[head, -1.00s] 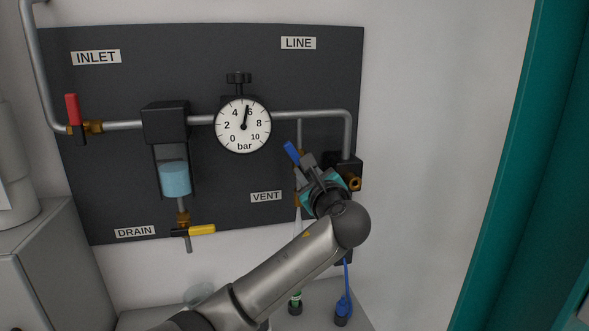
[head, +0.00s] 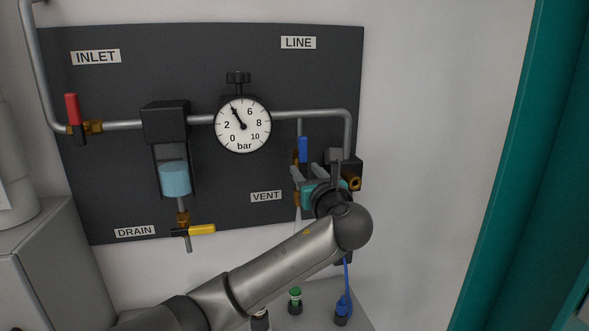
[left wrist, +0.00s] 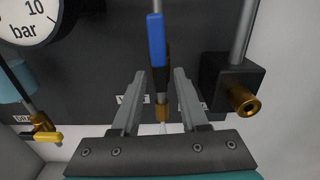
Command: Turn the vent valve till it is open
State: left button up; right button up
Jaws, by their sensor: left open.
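The vent valve's blue handle (head: 303,149) stands upright in the head view, in line with the thin vertical pipe it sits on. It also shows upright in the left wrist view (left wrist: 156,40), above the brass valve body (left wrist: 162,112). My left gripper (head: 308,172) is open just below the blue grip. In the left wrist view its two fingers (left wrist: 160,75) stand apart on either side of the valve, with visible gaps. The VENT label (head: 266,196) is to the left of the gripper. My right gripper is not in view.
The gauge (head: 243,126) reads about 4 bar. A black block with a brass port (head: 354,184) is close to the right of my gripper. The red inlet valve handle (head: 72,108) and yellow drain handle (head: 201,229) are farther left. A teal panel (head: 525,180) stands at right.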

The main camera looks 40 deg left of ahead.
pick_arm(q)
jog(key=shift+v, duration=2.75)
jog(key=b+v, duration=0.2)
jog(key=v, duration=1.3)
jog(key=shift+s, duration=0.15)
